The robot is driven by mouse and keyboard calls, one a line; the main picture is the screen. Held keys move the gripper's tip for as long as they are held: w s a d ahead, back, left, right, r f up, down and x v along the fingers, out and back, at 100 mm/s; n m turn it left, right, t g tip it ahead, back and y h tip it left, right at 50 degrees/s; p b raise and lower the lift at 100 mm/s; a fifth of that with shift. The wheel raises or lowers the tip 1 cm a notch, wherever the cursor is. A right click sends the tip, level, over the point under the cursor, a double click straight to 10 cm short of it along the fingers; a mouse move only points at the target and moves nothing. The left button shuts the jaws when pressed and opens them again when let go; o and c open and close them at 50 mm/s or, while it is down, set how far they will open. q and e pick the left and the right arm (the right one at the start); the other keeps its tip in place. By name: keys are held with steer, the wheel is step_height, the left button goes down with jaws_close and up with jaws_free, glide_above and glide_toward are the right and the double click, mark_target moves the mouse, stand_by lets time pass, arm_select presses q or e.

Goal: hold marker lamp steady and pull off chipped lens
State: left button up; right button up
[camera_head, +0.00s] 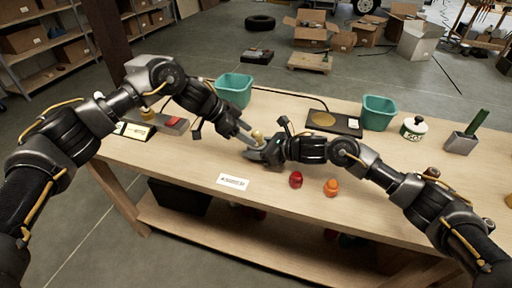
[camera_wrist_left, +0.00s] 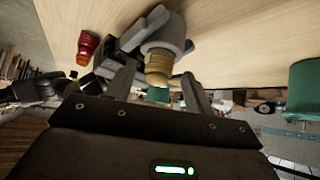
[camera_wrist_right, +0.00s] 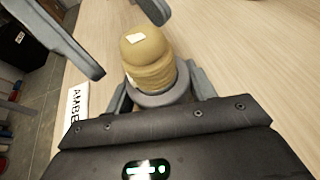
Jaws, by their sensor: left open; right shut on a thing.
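The marker lamp has a grey round base (camera_wrist_right: 160,98) and a tan-amber ribbed lens (camera_wrist_right: 152,60) with a pale patch on its top. In the head view the lens (camera_head: 257,135) stands above the bench near its middle. My right gripper (camera_head: 264,153) is shut on the grey base; its fingers flank the base in the right wrist view (camera_wrist_right: 160,95). My left gripper (camera_head: 250,136) is open beside the lens. In the left wrist view its fingers (camera_wrist_left: 158,72) are spread on either side of the lens (camera_wrist_left: 158,66), with gaps showing.
A red lens (camera_head: 296,180) and an orange lens (camera_head: 331,188) lie right of the lamp near the front edge. A label card (camera_head: 233,181) lies in front. Teal bins (camera_head: 234,90) (camera_head: 378,112), a black plate (camera_head: 334,122) and a white pot (camera_head: 414,128) stand behind.

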arm_select(q)
steer(key=shift+x, duration=0.9)
steer(key=shift+c, duration=0.4)
steer(key=c, duration=1)
steer(key=shift+r, duration=0.3)
steer(key=shift+r, duration=1.25)
